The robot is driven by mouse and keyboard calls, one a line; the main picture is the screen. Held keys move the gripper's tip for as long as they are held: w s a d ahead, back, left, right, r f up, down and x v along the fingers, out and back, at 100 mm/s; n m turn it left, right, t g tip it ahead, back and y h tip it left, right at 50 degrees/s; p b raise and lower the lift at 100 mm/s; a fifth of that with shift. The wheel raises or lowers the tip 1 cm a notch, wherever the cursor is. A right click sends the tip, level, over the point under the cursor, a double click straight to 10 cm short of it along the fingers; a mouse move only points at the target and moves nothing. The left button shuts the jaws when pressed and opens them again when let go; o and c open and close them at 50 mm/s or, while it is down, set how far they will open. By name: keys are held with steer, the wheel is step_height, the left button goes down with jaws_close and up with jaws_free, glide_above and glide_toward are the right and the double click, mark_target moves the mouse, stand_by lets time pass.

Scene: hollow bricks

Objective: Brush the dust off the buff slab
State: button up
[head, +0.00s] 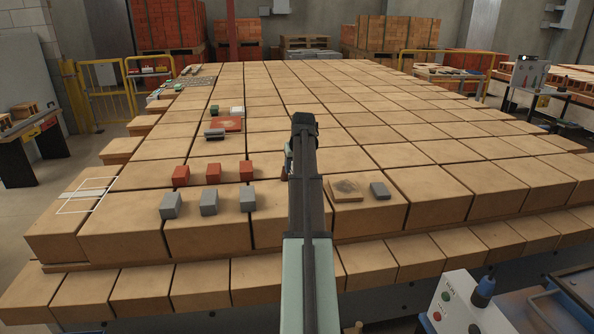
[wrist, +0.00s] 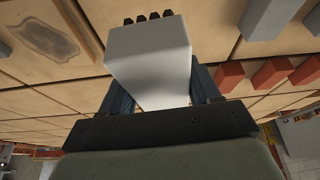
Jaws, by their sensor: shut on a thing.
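The buff slab (head: 335,197) lies flat on the block-topped table, right of my arm in the head view, with a dark grey-brown dust patch on its top. The slab also shows at the upper left of the wrist view (wrist: 22,22). In the wrist view my gripper (wrist: 158,82) is shut on a pale block-shaped brush (wrist: 150,48), with several short dark tufts at its far end. The brush is apart from the slab in that view. In the head view my arm hides most of the gripper and the brush.
A dark grey block (head: 380,190) sits close to the slab's right. Left of my arm stand a row of red bricks (head: 213,172) and a row of grey bricks (head: 209,203). A red plate (head: 228,124) with small blocks around it lies farther back. The table's right side is clear.

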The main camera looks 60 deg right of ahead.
steer(key=o, duration=0.6)
steer(key=c, duration=0.4)
steer(key=shift+s, duration=0.1)
